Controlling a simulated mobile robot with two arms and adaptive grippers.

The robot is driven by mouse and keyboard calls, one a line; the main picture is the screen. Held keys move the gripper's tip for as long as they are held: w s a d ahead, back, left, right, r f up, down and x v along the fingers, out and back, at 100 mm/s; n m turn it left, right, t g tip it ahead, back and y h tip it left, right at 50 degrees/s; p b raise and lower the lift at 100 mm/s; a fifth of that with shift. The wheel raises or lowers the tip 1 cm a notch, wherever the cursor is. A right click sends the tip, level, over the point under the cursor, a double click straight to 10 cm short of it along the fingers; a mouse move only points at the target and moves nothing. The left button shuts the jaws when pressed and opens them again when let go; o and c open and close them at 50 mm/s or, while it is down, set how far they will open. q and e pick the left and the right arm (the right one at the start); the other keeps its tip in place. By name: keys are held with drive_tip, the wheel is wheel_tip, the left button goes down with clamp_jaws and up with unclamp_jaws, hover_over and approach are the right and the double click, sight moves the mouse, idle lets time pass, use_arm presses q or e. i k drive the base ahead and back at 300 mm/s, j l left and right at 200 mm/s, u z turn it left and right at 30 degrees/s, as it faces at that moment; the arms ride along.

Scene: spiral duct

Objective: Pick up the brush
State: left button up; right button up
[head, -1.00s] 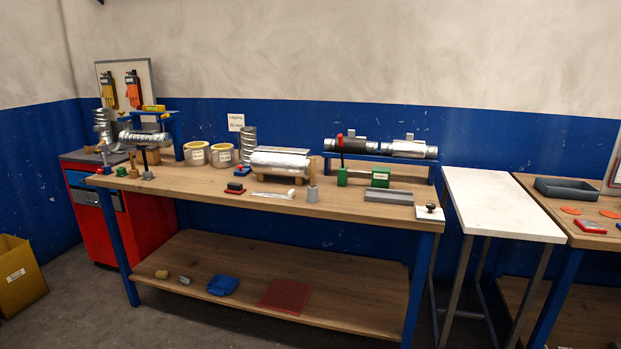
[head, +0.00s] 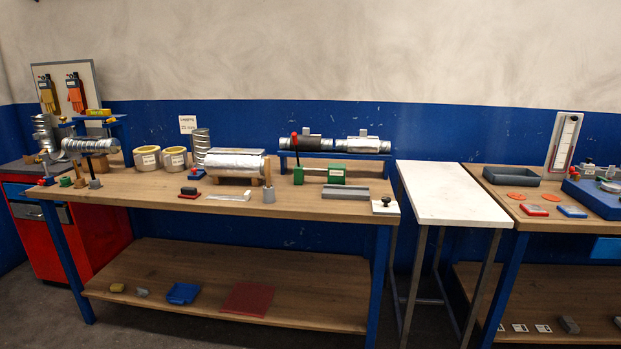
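A thin wooden handle (head: 267,171) stands upright in a small grey cup (head: 268,195) near the front edge of the long workbench (head: 320,208). It looks like the brush's handle; any bristles are hidden in the cup. The cup is in front of a silver foil-wrapped duct piece (head: 233,161) on a wooden cradle. Neither of my grippers shows in the head view.
A flat white item (head: 230,195) and a red-and-black block (head: 189,192) lie left of the cup. A bare white-topped table (head: 445,193) stands right of the bench.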

sight(267, 160)
drive_tip(key=i+j+z, duration=0.45)
drive_tip(key=j+z, duration=0.2)
drive_tip(key=i+j+z, duration=0.15)
drive_tip(key=j+z, duration=0.15)
drive_tip(key=j, duration=0.1)
